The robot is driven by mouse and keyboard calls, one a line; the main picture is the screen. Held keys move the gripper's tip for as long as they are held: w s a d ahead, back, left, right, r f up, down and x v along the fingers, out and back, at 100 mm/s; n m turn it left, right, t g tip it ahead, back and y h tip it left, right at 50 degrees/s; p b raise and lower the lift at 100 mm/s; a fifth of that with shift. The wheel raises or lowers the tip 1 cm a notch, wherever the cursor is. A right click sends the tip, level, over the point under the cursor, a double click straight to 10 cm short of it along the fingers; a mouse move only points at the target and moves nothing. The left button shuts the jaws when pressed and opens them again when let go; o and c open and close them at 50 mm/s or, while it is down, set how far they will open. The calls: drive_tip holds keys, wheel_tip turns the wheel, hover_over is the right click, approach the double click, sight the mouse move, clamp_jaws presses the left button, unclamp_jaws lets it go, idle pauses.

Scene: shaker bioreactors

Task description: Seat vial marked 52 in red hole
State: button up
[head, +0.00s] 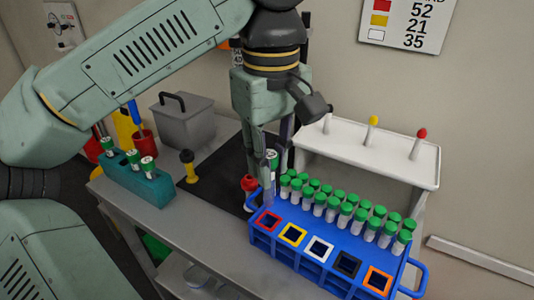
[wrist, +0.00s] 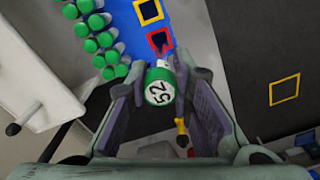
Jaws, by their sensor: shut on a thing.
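The vial marked 52 (wrist: 159,88) has a green cap with a white top, and it stands between the two fingers in the wrist view. My gripper (wrist: 163,78) is shut on it. In the head view my gripper (head: 268,165) holds the vial (head: 272,158) roughly upright above the back left end of the blue rack (head: 333,250). The red-framed hole (head: 257,222) is at the rack's left front corner. In the wrist view the red hole (wrist: 151,41) lies just beyond the vial and looks empty. The vial's lower end is partly hidden, so its height over the rack is unclear.
Yellow (head: 283,239), white, black and orange holes follow along the rack. Several green-capped vials fill its back rows. A white stand (head: 360,155) with pegs is behind. A teal block (head: 150,190) with vials is left. The sign (head: 408,22) pairs red with 52.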

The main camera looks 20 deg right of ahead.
sight(270, 205)
drive_tip(key=shift+f+b, duration=1.95)
drive_tip(key=shift+f, duration=0.2)
drive_tip(key=shift+r, duration=0.25)
drive_tip(key=shift+p, duration=0.45)
drive_tip(key=shift+f+b, duration=2.15)
drive_tip(key=shift+f, duration=1.2)
idle(1.7)
